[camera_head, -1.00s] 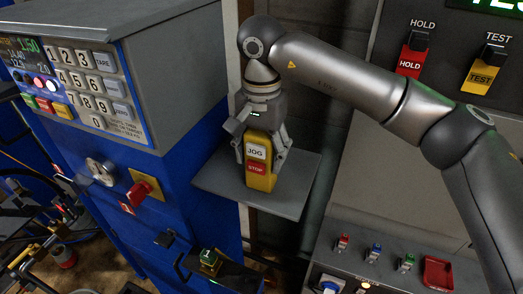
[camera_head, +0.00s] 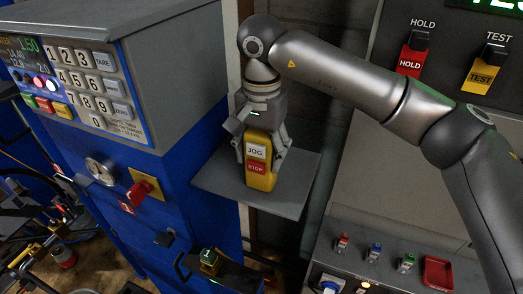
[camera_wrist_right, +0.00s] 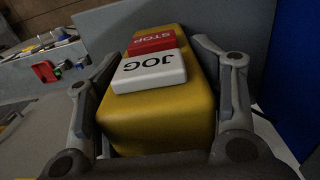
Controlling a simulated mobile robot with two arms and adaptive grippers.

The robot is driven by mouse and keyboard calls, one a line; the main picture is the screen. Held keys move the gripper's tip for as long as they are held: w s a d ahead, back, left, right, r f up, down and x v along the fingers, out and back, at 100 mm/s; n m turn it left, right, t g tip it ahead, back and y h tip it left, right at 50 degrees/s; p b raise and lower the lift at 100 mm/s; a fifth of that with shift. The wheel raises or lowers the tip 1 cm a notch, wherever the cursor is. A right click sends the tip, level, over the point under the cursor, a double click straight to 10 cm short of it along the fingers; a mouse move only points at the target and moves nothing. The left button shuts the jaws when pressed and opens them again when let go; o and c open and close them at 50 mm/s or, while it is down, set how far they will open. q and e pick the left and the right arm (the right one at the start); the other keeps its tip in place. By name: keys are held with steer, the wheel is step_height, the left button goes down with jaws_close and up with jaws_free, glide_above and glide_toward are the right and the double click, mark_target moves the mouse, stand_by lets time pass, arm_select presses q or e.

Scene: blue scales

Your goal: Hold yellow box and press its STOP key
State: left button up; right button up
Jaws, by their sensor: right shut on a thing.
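The yellow box (camera_head: 260,180) stands upright on a grey shelf (camera_head: 225,186) in the head view. It has a white JOG key above a red STOP key (camera_head: 258,168). My right gripper (camera_head: 262,155) comes down from above and is shut on the box, one finger on each side. In the right wrist view, the yellow box (camera_wrist_right: 165,120) sits between both fingers, with the JOG key (camera_wrist_right: 150,70) nearer and the STOP key (camera_wrist_right: 152,41) farther. No finger covers either key. My left gripper is not recognisable in these views.
A blue cabinet with a number keypad (camera_head: 92,82) and a red switch (camera_head: 141,190) stands left of the shelf. A grey panel with HOLD (camera_head: 411,62) and TEST (camera_head: 482,77) switches is at right. Small coloured switches (camera_head: 375,252) sit below. The shelf is bare around the box.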

arm_select(q)
jaws_close()
stand_by(1.4)
